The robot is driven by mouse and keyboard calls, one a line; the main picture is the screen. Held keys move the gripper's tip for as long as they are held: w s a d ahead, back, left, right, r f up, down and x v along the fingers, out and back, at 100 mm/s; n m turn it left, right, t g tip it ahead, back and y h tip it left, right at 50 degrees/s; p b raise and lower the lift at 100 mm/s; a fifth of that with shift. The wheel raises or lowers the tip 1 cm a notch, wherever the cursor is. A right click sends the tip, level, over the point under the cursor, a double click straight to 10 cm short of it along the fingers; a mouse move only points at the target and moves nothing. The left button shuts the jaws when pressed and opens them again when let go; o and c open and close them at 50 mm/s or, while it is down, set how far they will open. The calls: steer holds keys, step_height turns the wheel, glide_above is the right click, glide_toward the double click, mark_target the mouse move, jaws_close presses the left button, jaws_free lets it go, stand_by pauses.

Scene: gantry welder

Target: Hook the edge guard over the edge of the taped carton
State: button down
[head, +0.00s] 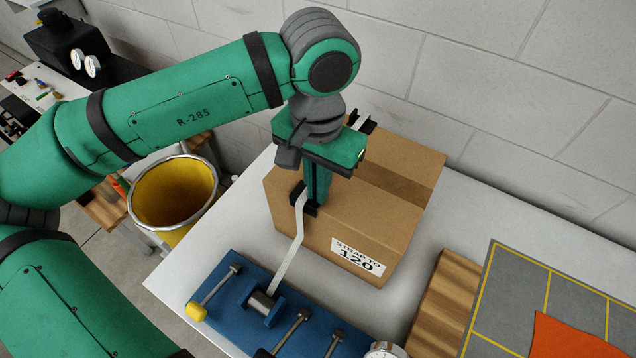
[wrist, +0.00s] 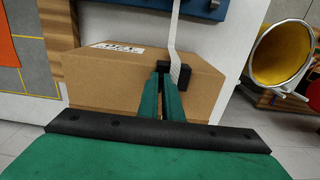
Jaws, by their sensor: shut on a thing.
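The brown taped carton (head: 345,215) stands on the white table, with tape along its top and a label on its front. It also shows in the wrist view (wrist: 110,80). My gripper (head: 313,197) points down at the carton's near top edge, shut on a black edge guard (head: 310,210). In the wrist view the guard (wrist: 188,75) is at the fingertips by that edge. A white strap (head: 288,260) runs past the guard. I cannot tell whether the guard is seated. A second black guard (head: 368,123) is at the far top edge; my gripper partly hides the strap.
A blue strap tensioner (head: 225,290) with several bolts lies in front of the carton. A yellow bin (head: 175,195) stands left of the table. Wooden slats (head: 445,295) and a grey mat with yellow lines (head: 510,285) lie to the right. A block wall is behind.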

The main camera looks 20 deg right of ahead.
steer(key=shift+f, duration=0.15)
steer(key=c, duration=1.9)
jaws_free()
steer(key=shift+o, duration=0.2)
step_height(320, 180, up, 11)
